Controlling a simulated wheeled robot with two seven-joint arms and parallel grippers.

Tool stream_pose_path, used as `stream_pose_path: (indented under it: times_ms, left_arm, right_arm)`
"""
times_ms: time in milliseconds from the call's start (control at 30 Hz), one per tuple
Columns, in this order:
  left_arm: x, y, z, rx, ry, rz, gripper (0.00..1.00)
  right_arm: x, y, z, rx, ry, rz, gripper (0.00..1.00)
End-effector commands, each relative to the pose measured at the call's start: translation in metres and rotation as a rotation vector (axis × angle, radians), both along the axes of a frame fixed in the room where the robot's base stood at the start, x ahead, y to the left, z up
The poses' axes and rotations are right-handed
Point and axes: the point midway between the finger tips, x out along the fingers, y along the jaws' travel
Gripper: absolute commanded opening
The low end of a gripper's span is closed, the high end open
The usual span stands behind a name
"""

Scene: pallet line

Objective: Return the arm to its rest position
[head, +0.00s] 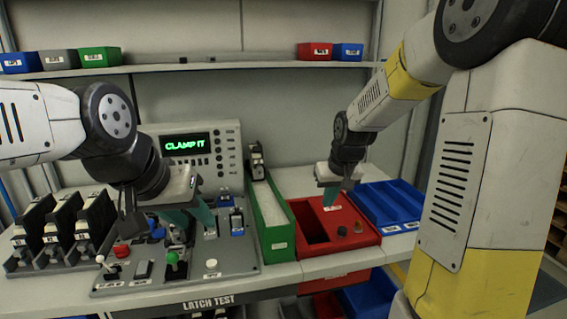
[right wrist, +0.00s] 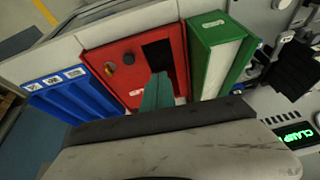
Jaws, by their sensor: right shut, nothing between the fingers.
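My right arm reaches in from the right in the head view. Its gripper (head: 330,198) has its teal fingers together with nothing between them, above the red bin (head: 361,232). In the right wrist view the closed fingers (right wrist: 157,90) point at the red bin (right wrist: 90,55), near its dark opening. My left gripper (head: 190,221) hangs over the latch test panel (head: 237,263) with its two teal fingers apart. It hides part of the panel, and I see nothing held in it.
A green tray (head: 280,243) stands left of the red bin, and a blue bin (head: 385,205) stands right of it. A display unit (head: 221,165) reads "CLAMP IT". Several black modules (head: 35,222) stand at left. A shelf (head: 230,67) with small bins runs above.

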Motion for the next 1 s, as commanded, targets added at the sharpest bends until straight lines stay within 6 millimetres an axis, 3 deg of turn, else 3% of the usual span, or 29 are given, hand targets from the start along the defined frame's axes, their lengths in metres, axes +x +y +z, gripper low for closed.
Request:
stream_pose_path:
  times_ms: [33, 200, 400, 533, 733, 1000]
  left_arm:
    - [0.000, 0.000, 0.000, 0.000, 0.000, 0.000, 0.36]
    - [0.000, 0.000, 0.000, 0.000, 0.000, 0.000, 0.36]
    - [0.000, 0.000, 0.000, 0.000, 0.000, 0.000, 0.36]
    - [0.000, 0.000, 0.000, 0.000, 0.000, 0.000, 0.36]
    - [0.000, 0.000, 0.000, 0.000, 0.000, 0.000, 0.36]
    - [0.000, 0.000, 0.000, 0.000, 0.000, 0.000, 0.36]
  right_arm:
    - [-0.018, 0.000, 0.022, 0.012, -0.022, -0.008, 0.00]
    - [-0.082, 0.001, 0.070, 0.054, -0.060, -0.035, 0.00]
    - [-0.159, 0.004, 0.101, 0.102, -0.105, -0.055, 0.00]
    - [-0.199, 0.007, 0.108, 0.126, -0.128, -0.061, 0.00]
    - [-0.229, 0.010, 0.109, 0.146, -0.143, -0.067, 0.00]
    - [-0.232, 0.010, 0.108, 0.148, -0.143, -0.067, 0.00]
